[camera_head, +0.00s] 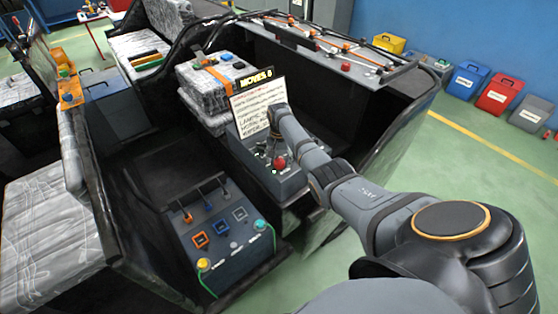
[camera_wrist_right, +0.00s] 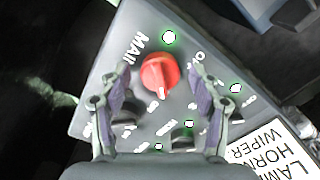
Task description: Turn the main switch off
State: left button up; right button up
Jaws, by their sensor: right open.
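The main switch is a red rotary knob (camera_wrist_right: 159,72) on a grey panel (camera_wrist_right: 85,118), beside lettering that reads "MAI…". A pale mark on the knob points toward the bottom of the right wrist view. In the head view the red knob (camera_head: 280,162) shows just below my right gripper (camera_head: 273,150). In the wrist view my right gripper (camera_wrist_right: 161,84) is open, with one finger on each side of the knob and visible gaps. A green light (camera_wrist_right: 168,37) glows above the knob. My left gripper is not in view.
Smaller dark knobs (camera_wrist_right: 182,139) and several green lights sit close to the fingers. A paper list (camera_head: 262,108) stands behind the panel. A lower console (camera_head: 225,240) with levers and buttons is to the left. Coloured bins (camera_head: 495,94) stand far right.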

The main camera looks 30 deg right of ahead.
jog(key=c, duration=1.1)
jog(key=shift+c, duration=0.2)
jog(key=shift+r+n, duration=0.1)
jog(key=shift+n, duration=0.3)
jog(key=n+p, duration=0.1)
jog(key=n, duration=0.1)
jog(key=shift+n+p, duration=0.35)
jog(key=shift+n, duration=0.05)
jog(key=n+p, duration=0.1)
jog(key=n, duration=0.3)
jog(key=shift+n, duration=0.3)
jog(key=n, duration=0.4)
jog(key=shift+n, duration=0.3)
jog(key=n, duration=0.5)
jog(key=shift+d+p, duration=0.1)
jog(key=shift+p, duration=0.2)
